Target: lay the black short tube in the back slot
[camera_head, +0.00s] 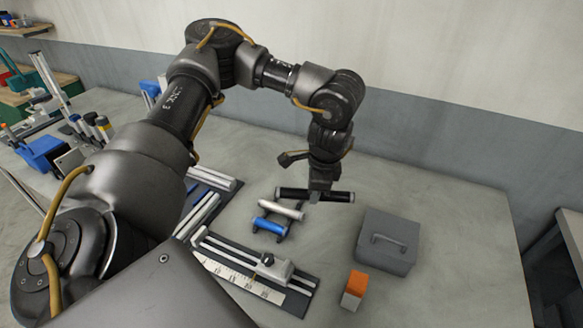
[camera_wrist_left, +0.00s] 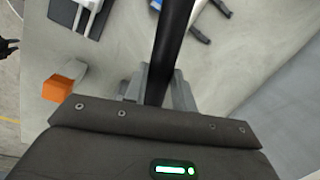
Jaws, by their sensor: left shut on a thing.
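My left gripper (camera_head: 319,192) is shut on the black short tube (camera_head: 341,197), gripping it near its middle. The tube lies roughly level and sticks out on both sides of the fingers. In the left wrist view the tube (camera_wrist_left: 172,38) runs up from between the fingers (camera_wrist_left: 156,84). A small dark rack (camera_head: 284,236) stands just in front and to the left of the held tube. It carries a white tube (camera_head: 283,209) and, nearer the front, a blue tube (camera_head: 268,226). The rack's back part is close to the held tube; I cannot tell if they touch. My right gripper is not in the head view.
A grey box with a handle (camera_head: 388,241) stands to the right. An orange and white block (camera_head: 354,287) stands in front of it. A dark board with rails and a ruler (camera_head: 240,279) lies in front of the rack.

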